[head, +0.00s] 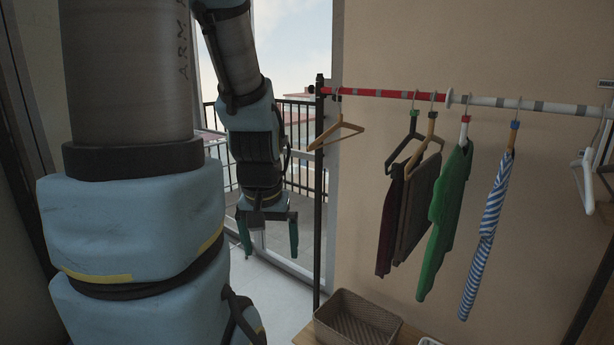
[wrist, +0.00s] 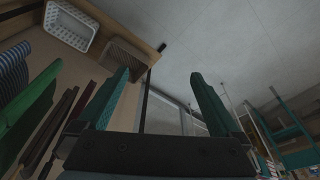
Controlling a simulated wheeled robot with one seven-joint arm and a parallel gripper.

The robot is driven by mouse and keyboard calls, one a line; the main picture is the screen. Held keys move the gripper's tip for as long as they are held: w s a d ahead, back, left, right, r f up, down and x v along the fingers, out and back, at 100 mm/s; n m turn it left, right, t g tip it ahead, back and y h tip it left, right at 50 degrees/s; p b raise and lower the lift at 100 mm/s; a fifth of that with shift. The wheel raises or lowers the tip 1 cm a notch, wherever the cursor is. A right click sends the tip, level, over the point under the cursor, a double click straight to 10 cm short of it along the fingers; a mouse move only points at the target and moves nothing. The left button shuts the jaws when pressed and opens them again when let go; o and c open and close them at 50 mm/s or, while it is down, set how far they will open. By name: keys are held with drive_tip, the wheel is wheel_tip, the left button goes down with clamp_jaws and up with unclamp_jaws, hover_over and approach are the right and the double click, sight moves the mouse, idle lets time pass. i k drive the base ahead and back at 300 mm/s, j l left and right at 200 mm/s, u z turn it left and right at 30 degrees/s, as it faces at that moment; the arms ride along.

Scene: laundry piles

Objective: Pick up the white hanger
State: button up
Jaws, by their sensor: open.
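The white hanger (head: 586,172) hangs at the far right of the rail in the head view, empty, close to the right edge of the picture. I cannot make it out in the wrist view. My gripper (head: 267,240) points down in front of the glass door, left of the rack's black post and well away from the white hanger. In the wrist view its two green fingers (wrist: 162,100) are spread apart with nothing between them.
The red and white rail (head: 390,94) also carries an empty wooden hanger (head: 337,130), dark garments, a green garment (head: 443,220) and a blue-striped one (head: 486,225). A brown basket (head: 350,322) stands below. In the wrist view, a white basket (wrist: 68,25) stands beside it.

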sight(588, 200)
drive_tip(key=z, duration=0.4)
drive_tip(key=i+l+z, duration=0.1)
drive_tip(key=l+z, duration=0.15)
drive_tip(key=i+l+z, duration=0.1)
drive_tip(key=l+z, duration=0.15)
drive_tip(key=i+l+z, duration=0.25)
drive_tip(key=l, duration=0.15)
drive_tip(key=k, duration=0.1)
